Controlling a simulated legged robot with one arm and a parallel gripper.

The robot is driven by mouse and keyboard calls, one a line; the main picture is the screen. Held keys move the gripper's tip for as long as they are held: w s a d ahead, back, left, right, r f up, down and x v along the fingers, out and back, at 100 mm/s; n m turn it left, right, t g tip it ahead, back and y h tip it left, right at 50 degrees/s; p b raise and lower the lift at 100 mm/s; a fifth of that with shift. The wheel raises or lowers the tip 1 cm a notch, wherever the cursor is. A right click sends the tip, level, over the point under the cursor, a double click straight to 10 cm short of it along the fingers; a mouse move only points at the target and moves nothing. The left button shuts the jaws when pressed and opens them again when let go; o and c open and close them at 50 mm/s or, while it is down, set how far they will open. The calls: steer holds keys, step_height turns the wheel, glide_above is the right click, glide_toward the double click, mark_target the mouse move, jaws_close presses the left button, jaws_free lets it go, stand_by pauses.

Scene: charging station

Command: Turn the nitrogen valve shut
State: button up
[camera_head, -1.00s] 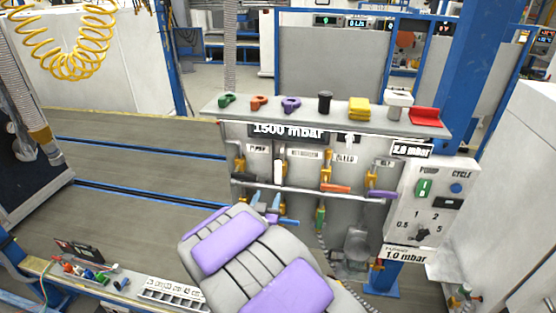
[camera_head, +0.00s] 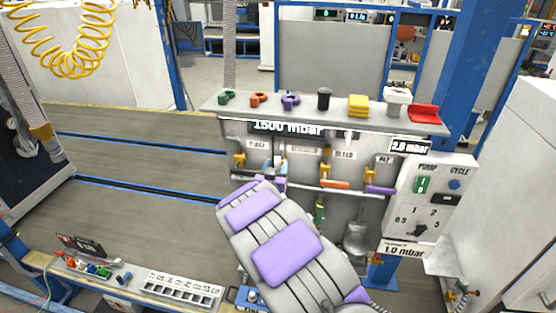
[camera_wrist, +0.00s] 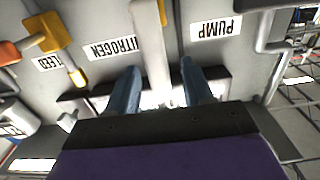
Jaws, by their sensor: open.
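The nitrogen valve's long white lever (camera_wrist: 152,50) stands upright in the wrist view, beside the upside-down NITROGEN label (camera_wrist: 117,47). My gripper (camera_wrist: 161,76) is open. Its two blue fingers lie on either side of the lever's lower part, with a visible gap on each side; I cannot tell the depth between them. In the head view my gripper (camera_head: 274,167) is at the valve panel (camera_head: 300,170), under the left part of the shelf. My own arm and fingers hide most of the nitrogen valve there.
The PUMP label (camera_wrist: 216,28) is to the right in the wrist view. The bleed valve's orange handle (camera_head: 334,184) and a purple handle (camera_head: 380,190) are farther right in the head view. A shelf (camera_head: 230,110) with coloured parts overhangs the panel. A control box (camera_head: 402,228) stands at right.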

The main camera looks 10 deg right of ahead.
mark_target(277, 165)
steer(key=shift+x, duration=1.95)
steer(key=shift+c, duration=0.4)
jaws_close()
